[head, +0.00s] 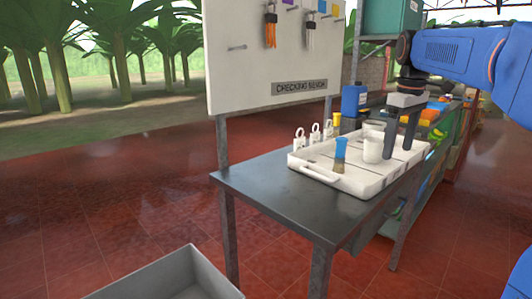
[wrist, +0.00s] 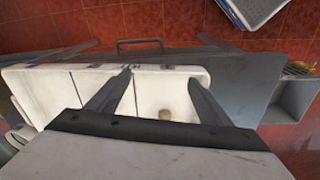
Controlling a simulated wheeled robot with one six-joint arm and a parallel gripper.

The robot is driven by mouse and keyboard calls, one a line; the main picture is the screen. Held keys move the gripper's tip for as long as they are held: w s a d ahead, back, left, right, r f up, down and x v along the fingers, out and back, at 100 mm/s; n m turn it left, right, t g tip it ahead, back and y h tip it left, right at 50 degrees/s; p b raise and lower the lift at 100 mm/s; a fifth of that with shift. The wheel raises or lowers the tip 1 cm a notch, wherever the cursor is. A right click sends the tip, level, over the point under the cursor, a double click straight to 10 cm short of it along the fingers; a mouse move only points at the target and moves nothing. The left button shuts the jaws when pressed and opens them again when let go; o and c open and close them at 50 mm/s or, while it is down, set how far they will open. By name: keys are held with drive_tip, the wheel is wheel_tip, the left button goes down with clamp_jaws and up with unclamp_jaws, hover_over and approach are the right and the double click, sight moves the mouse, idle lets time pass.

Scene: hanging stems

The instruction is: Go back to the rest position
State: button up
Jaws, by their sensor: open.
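My gripper (head: 398,150) is at the end of my blue arm, pointing down over the right part of a white tray (head: 322,175). Its two dark fingers are apart with nothing seen between them. In the wrist view my gripper (wrist: 160,82) is also open, with the divided tray (wrist: 50,88) below the fingers. A small tan round thing (wrist: 165,114) lies in a tray compartment there. In the head view a blue-topped vial (head: 340,150) and a white cup (head: 373,149) stand in the tray, left of my fingers.
The tray rests on a dark bench (head: 255,192). White padlock-like items (head: 314,132) and a blue bottle (head: 354,101) stand behind it. A board (head: 250,60) with hanging items rises behind the bench. A grey bin (head: 190,268) is on the floor in front; open tiled floor lies left.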

drive_tip(key=s+a+f+m+t, duration=0.2)
drive_tip(key=s+a+f+m, duration=0.1)
drive_tip(key=s+f, duration=0.9)
drive_tip(key=s+a+f+m+t, duration=0.1)
drive_tip(key=s+a+f+m, duration=0.2)
drive_tip(key=s+f, duration=1)
drive_tip(key=s+a, duration=0.2)
drive_tip(key=s, duration=0.3)
drive_tip(key=shift+s+m+t, duration=0.3)
drive_tip(key=shift+t, duration=0.1)
